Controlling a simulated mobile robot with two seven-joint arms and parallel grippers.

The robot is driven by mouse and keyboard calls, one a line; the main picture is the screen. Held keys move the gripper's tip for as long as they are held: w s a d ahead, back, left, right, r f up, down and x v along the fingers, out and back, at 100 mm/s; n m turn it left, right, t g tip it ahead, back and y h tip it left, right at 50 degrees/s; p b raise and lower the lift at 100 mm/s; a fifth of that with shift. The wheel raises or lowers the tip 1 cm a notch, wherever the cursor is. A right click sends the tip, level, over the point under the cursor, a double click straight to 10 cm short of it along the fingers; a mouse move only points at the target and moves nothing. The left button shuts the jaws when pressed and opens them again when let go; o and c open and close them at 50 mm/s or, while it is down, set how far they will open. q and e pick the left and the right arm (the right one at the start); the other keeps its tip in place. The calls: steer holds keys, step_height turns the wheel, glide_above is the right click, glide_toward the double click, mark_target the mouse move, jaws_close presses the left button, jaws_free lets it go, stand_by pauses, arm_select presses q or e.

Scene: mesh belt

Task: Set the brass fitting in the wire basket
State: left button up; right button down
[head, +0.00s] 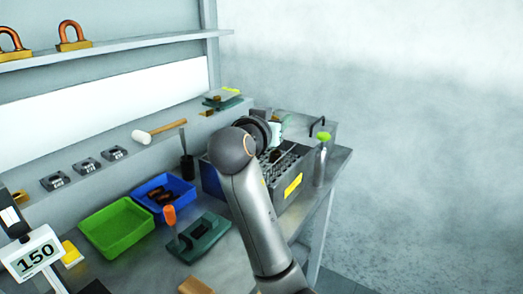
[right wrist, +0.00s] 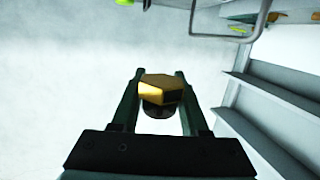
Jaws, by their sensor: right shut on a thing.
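My right gripper (right wrist: 159,88) is shut on the brass fitting (right wrist: 158,84), a gold hexagonal piece with a dark round part below, held between the two dark fingers in the right wrist view. In the head view my right arm reaches over the grey tank and its wrist hides most of the gripper (head: 276,132); I cannot make out the fitting there. The wire basket (head: 289,164) seems to be the dark mesh inside the tank, partly hidden by my arm. A bent wire handle (right wrist: 228,38) shows at the top of the right wrist view. My left gripper is not in view.
The grey tank (head: 300,200) has a yellow label and stands at the bench's right end. A bottle with a green top (head: 320,165) stands by its right side. A green bin (head: 118,228), a blue bin (head: 146,206) and a green device (head: 205,240) lie to the left.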

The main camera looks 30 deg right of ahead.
steer(key=w+d+f, duration=0.1)
steer(key=w+f, duration=0.2)
steer(key=w+d+f, duration=0.1)
steer(key=w+f, duration=0.2)
steer(key=f, duration=0.1)
steer(key=w+d+f+p, duration=0.1)
steer(key=w+d+f, duration=0.1)
steer(key=w+f, duration=0.2)
steer(key=shift+f, duration=0.25)
steer(key=shift+f+b, duration=0.65)
steer(key=c, duration=0.7)
jaws_free()
